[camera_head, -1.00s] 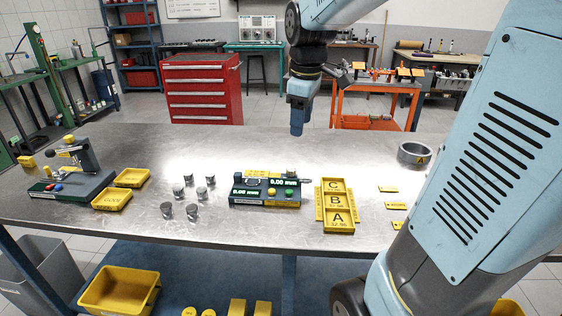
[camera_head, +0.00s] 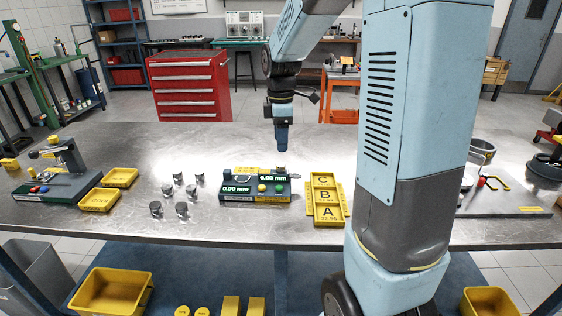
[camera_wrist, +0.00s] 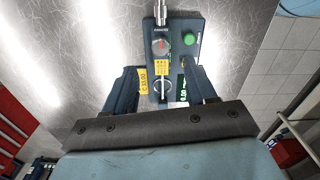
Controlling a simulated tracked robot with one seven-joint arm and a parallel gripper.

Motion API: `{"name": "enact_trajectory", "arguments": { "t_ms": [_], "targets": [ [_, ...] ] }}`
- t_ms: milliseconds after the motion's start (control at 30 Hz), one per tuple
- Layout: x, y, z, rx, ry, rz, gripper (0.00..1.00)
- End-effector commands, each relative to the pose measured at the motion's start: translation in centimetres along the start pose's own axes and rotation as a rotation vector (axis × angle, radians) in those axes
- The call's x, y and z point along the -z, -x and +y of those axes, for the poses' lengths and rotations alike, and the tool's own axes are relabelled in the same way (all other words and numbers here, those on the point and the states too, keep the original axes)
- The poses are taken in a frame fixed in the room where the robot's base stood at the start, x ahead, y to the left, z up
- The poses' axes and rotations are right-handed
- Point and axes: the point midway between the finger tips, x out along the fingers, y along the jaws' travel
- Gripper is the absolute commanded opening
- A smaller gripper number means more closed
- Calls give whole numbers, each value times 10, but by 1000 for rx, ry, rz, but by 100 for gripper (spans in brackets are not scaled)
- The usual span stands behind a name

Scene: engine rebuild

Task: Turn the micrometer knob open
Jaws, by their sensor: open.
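The micrometer station (camera_head: 240,197) is a dark green box with two lit green displays reading 0.00 mm, at the middle of the bench. The knob is beyond the fingertips.
A yellow tray marked A, B, C (camera_head: 328,223) lies close right of the station. Several grey metal pistons (camera_head: 181,210) stand to its left. Two yellow trays (camera_head: 120,176) and a green fixture (camera_head: 60,180) are farther left. My arm hides part of the bench at right.

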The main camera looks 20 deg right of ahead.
Motion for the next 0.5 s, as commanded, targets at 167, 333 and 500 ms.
{"name": "enact_trajectory", "arguments": {
  "t_ms": [167,333,500],
  "targets": [
    [0,-33,-1,5,0,-1,56],
    [0,-58,-1,3,-1,-1,56],
    [0,-74,0,1,-1,0,56]
  ]
}}
